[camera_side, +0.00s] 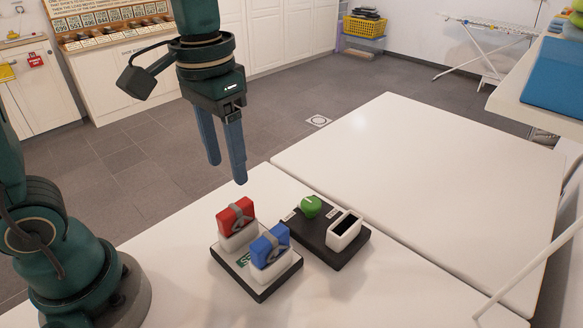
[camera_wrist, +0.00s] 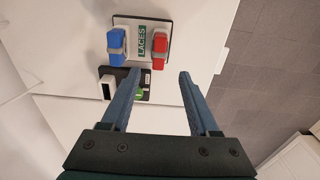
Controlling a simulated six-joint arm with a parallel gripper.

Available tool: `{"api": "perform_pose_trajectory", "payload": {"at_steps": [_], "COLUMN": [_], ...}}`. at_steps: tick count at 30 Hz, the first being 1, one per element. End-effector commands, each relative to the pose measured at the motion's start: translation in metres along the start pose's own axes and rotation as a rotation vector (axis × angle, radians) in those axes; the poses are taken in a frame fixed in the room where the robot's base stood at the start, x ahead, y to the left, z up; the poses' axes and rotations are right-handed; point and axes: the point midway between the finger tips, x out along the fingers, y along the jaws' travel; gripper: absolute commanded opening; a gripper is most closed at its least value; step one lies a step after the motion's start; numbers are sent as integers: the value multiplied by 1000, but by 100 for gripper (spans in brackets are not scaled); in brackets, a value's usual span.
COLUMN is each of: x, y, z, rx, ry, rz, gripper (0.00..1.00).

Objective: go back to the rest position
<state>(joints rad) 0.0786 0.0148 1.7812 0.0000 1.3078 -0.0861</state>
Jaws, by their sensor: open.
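My gripper (camera_side: 226,172) hangs in the air above the far edge of the white table, with its two blue fingers pointing down. It is open and empty, and the fingers also show apart in the wrist view (camera_wrist: 160,75). In the wrist view the red block (camera_wrist: 160,48) and blue block (camera_wrist: 116,42) flank a green label reading "LACES".
A dark board (camera_side: 338,259) beside the first carries a green round piece (camera_side: 311,206) and a white open-topped box (camera_side: 344,230). A second white table section (camera_side: 440,170) is bare. A shelf with a blue item (camera_side: 555,80) juts in at the upper right.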

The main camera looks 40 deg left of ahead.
Motion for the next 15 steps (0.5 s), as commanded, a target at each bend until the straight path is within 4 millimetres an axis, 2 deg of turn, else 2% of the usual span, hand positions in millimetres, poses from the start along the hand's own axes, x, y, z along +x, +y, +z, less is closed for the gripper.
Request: {"api": "perform_pose_trajectory", "payload": {"at_steps": [3,7,15], "x": [-14,-21,-10], "y": [-4,-10,-17], "z": [12,32,63], "rx": [-14,-25,-21], "ry": [69,173,378], "rz": [5,9,7], "gripper": [61,61,61]}}
